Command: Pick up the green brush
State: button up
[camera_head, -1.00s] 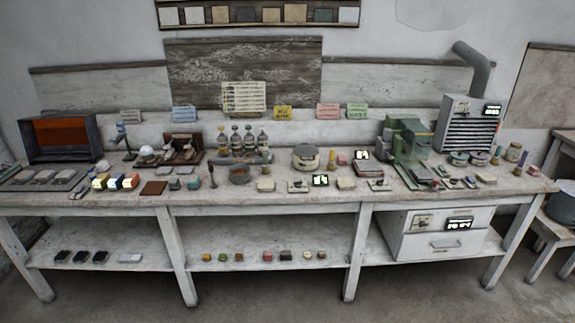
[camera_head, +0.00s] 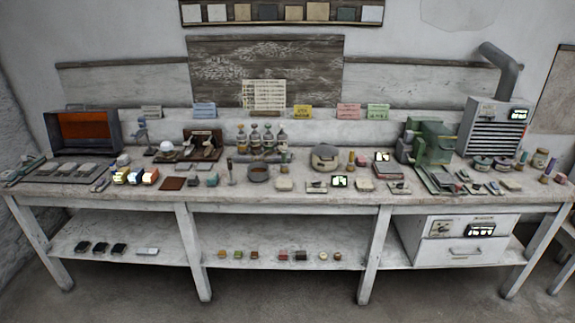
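I cannot make out a green brush for certain; the small items are too small to tell. A long workbench (camera_head: 290,200) with a white, worn top spans the view and holds many small objects. A small teal piece (camera_head: 212,180) lies near its front edge, left of a round brown bowl (camera_head: 259,173). A thin upright tool (camera_head: 231,172) stands between them. A green machine (camera_head: 433,143) stands on the right part of the bench. My gripper is not in view.
An orange-fronted dark box (camera_head: 86,131) stands at the back left. A grey vented unit (camera_head: 494,128) with a pipe stands at the back right. A drawer cabinet (camera_head: 458,252) and several small blocks are on the lower shelf. The floor in front is clear.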

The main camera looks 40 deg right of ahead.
aim_at(284, 168)
jog(key=u, duration=0.05)
jog(key=i, duration=1)
jog(key=z, duration=0.05)
